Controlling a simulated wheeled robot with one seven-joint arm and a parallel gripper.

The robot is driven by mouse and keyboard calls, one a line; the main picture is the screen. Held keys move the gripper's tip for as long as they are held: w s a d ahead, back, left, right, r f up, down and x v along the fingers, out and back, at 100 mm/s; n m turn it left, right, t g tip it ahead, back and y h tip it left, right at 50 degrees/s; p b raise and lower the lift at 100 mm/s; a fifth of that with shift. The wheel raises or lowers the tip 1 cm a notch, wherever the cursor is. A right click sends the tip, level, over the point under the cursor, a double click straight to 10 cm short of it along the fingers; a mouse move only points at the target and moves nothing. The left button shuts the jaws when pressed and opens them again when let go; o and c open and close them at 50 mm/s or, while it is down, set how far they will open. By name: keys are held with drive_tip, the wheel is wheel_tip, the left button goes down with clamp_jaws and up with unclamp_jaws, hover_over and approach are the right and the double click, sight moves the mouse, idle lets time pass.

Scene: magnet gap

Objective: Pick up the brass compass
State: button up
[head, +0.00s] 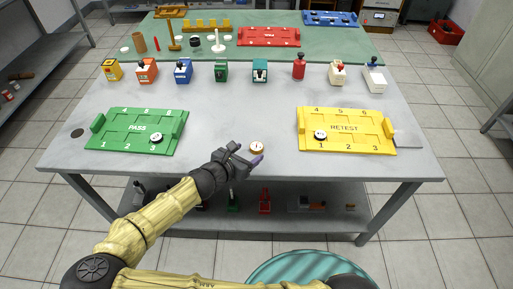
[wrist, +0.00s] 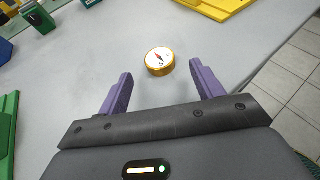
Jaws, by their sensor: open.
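The brass compass (wrist: 159,62) is a small round gold-rimmed disc with a white face and a dark and red needle. It lies flat on the grey table near the front edge, between the two trays, and shows in the head view (head: 257,147). My gripper (wrist: 160,82) is open, with purple fingers apart and nothing between them. The compass is just beyond the fingertips, roughly centred between them. In the head view my gripper (head: 247,155) is close beside the compass, on its left and front side. Whether they touch is not clear.
A green PASS tray (head: 136,143) stands to the left and a yellow RETEST tray (head: 346,143) to the right, each holding a round black-and-white item. Several coloured devices line the table behind, including a green one (head: 221,71).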

sight(254, 148)
drive_tip(key=x, duration=0.4)
drive_tip(key=shift+f, duration=0.1)
idle(0.3)
drive_tip(key=c, duration=1.1)
